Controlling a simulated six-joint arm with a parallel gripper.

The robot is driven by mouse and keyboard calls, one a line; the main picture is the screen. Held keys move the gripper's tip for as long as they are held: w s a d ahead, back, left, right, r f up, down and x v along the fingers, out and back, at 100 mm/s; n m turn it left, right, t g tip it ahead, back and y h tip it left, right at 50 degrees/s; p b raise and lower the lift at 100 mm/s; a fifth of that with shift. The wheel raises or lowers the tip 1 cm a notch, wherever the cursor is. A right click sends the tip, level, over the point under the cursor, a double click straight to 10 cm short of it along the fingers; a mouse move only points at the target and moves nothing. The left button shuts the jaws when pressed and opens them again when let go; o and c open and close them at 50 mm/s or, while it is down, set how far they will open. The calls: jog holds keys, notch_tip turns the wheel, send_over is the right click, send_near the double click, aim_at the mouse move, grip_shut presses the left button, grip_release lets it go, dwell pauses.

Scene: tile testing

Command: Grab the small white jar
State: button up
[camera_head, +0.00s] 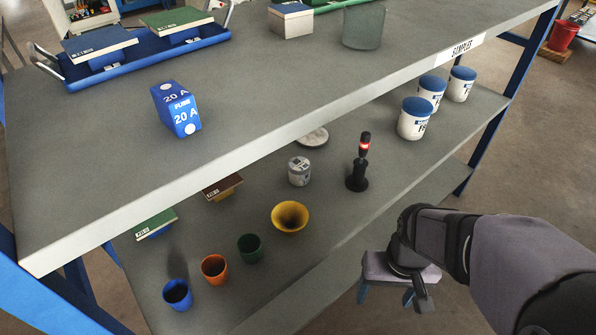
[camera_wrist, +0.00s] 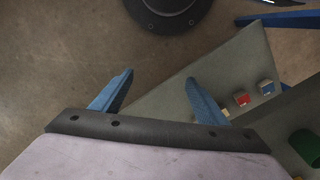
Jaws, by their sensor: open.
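A small white jar (camera_head: 299,171) with a greyish lid and dark print stands upright on the lower shelf, near the middle of the head view. Three larger white jars with blue lids (camera_head: 414,120) stand farther right on the same shelf. My gripper (camera_head: 385,295) is in front of the shelf at the lower right, apart from all the jars. Its two blue fingers are spread and empty; they also show in the wrist view (camera_wrist: 158,80). The small white jar cannot be made out in the wrist view.
A yellow bowl (camera_head: 290,217), a black stand with a red light (camera_head: 360,162) and a round pale disc (camera_head: 312,137) are near the small jar. Blue, orange and green cups (camera_head: 214,268) line the front left.

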aim_at(299, 167)
jog(key=w+d+r+n+t+h, duration=0.1)
jog(key=w+r+n+t+h, duration=0.25)
jog(key=w+n, duration=0.6)
jog(key=w+r+n+t+h, duration=0.2)
jog(key=w+n+h, duration=0.3)
jog(key=n, duration=0.7)
jog(key=w+a+r+n+t+y, duration=0.1)
jog(key=w+a+n, duration=0.2)
jog(key=w+a+r+n+t+p, duration=0.1)
jog(key=w+a+n+t, duration=0.1)
jog(key=w+a, duration=0.1)
jog(key=w+a+r+n+t+y, duration=0.1)
jog(key=w+a+n+t, duration=0.1)
jog(key=w+a+n, duration=0.1)
jog(key=shift+w+a+r+n+t+y, duration=0.25)
jog(key=shift+w+n+y, duration=0.1)
jog(key=w+a+n+t+y+b, duration=0.1)
jog(key=a+n, duration=0.1)
jog(key=a, duration=0.2)
jog(key=w+a+n+t+y, duration=0.1)
jog(key=a, duration=0.3)
jog(key=w+a+f+n+y+b, duration=0.1)
jog(key=a+n+y, duration=0.1)
jog(key=a, duration=0.2)
jog(key=shift+w+n+t+b, duration=0.3)
jog(key=shift+t, duration=0.1)
jog(key=shift+w+a+f+m+b, duration=0.1)
jog(key=shift+a+f+m+b, duration=0.05)
jog(key=shift+f+m+b, duration=0.4)
